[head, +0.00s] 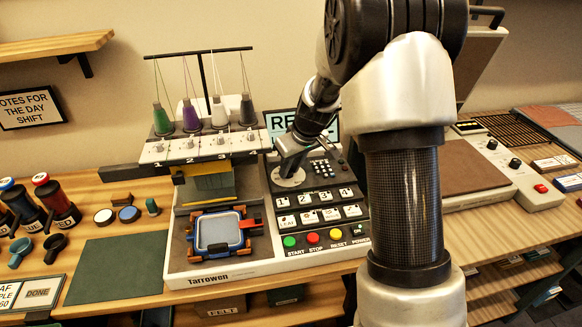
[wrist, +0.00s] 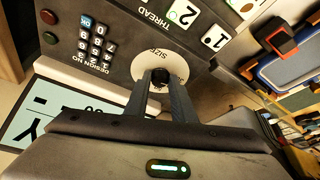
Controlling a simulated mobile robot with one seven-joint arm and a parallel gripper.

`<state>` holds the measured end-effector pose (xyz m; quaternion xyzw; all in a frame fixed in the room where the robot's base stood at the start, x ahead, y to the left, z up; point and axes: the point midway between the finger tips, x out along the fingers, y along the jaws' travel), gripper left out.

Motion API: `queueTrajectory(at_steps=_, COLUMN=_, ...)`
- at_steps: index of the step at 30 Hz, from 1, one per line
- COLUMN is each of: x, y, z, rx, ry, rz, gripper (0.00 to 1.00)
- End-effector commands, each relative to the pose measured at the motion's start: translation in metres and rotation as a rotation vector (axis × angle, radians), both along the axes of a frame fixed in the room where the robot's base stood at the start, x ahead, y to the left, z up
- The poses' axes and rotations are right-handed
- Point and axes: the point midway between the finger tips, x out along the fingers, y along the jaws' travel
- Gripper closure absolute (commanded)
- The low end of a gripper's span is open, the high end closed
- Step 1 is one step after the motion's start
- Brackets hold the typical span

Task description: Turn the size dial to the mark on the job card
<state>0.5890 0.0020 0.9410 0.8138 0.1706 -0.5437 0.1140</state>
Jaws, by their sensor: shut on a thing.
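The size dial (wrist: 160,77) is a dark knob on a round white plate marked SIZE in the wrist view. Its white plate (head: 287,180) shows on the machine's control panel in the head view. My gripper (wrist: 160,90) has its two fingers on either side of the knob, shut on it. In the head view my gripper (head: 290,167) reaches down to the dial and hides the knob. The dial's marks are too small or covered to read. A white card (head: 8,294) at the far left is cut off by the picture edge; it shows "AF", "PLE" and "60".
The panel holds a keypad (head: 322,169), numbered thread buttons (head: 318,197) and coloured start, stop and reset buttons (head: 312,238) near the dial. A blue hoop (head: 219,232) sits left of the panel. The green mat (head: 115,268) is clear.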

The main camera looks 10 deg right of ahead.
Motion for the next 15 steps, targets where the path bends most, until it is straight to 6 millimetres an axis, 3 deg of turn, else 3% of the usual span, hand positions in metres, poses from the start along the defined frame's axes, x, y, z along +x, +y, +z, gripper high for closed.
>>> queueTrajectory(at_steps=15, x=0.0000, y=0.0004, z=0.0006, rx=-0.001, ry=-0.001, rz=-0.075, gripper=1.00)
